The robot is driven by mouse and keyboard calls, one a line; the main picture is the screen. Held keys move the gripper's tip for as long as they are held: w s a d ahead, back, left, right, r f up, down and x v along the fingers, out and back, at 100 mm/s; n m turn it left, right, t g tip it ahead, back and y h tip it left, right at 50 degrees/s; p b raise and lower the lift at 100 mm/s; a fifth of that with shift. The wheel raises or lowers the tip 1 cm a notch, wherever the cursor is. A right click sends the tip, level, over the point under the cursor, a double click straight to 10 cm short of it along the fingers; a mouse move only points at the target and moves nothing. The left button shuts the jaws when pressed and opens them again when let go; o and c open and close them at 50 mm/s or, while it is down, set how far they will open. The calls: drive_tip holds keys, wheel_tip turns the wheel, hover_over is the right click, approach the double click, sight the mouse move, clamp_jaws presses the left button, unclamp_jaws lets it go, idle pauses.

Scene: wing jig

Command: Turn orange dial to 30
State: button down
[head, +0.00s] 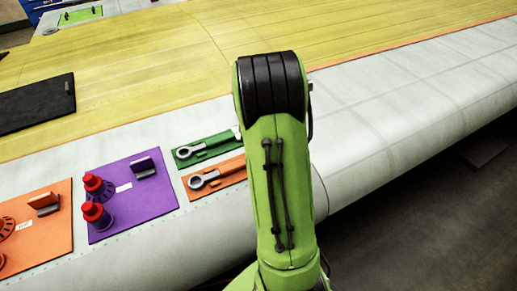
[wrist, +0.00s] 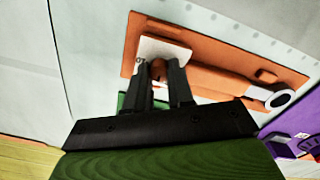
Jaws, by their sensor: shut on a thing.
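In the wrist view, my gripper (wrist: 158,66) is over the orange board (wrist: 215,47), at its left end. Its two dark fingers are closed around a small orange-brown piece (wrist: 157,75), which looks like the orange dial. The piece stands in front of a white square plate (wrist: 165,48). My green arm hides the gripper and the rest there.
A green board (head: 205,140) with a similar tool lies just behind. A purple board (head: 130,207) with two red knobs stands to the left. Another orange board (head: 38,250) with a toothed round dial (head: 5,228) is at far left. The wing's edge drops away at right.

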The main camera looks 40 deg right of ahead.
drive_tip(key=n+b, duration=0.1)
drive_tip(key=n, duration=0.4)
drive_tip(key=shift+n, duration=0.3)
idle(0.4)
drive_tip(key=c, duration=1)
unclamp_jaws()
drive_tip(key=shift+o, duration=0.2)
wheel_tip(320, 180, up, 16)
drive_tip(key=p, duration=0.2)
drive_tip(key=shift+a, duration=0.15)
drive_tip(key=shift+s+f, duration=0.1)
drive_tip(key=shift+f, duration=0.05)
